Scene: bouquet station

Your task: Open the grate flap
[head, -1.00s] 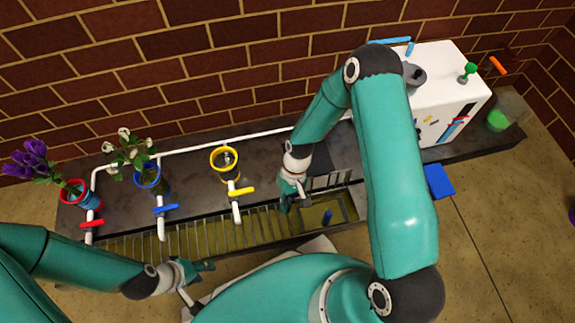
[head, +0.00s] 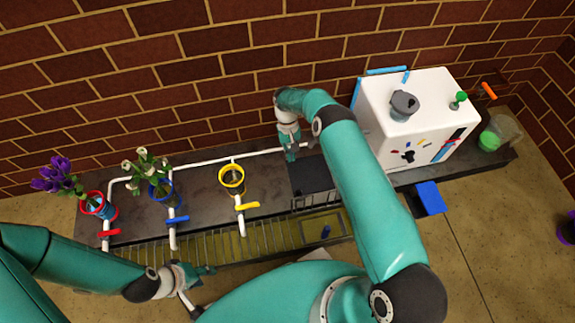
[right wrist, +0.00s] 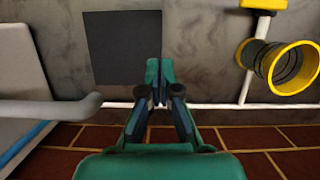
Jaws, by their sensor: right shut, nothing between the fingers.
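The trough grate (head: 200,247) runs along the front of the dark counter. At its right end, a barred section that looks like the grate flap (head: 318,202) stands raised along the back edge of an opening (head: 322,228). A small blue object (head: 326,232) shows in that opening. My right gripper (head: 291,155) is behind the flap, apart from it, over the counter near the white pipe. In the right wrist view its fingers (right wrist: 158,72) are shut and empty. My left gripper (head: 205,271) hangs near the grate's front edge; its finger gap is unclear.
A dark square plate (head: 310,175) lies behind the flap; it also shows in the right wrist view (right wrist: 122,47). A yellow-rimmed holder (head: 232,180) stands to the left. A white box (head: 418,120) stands to the right. The brick wall is close behind my right gripper.

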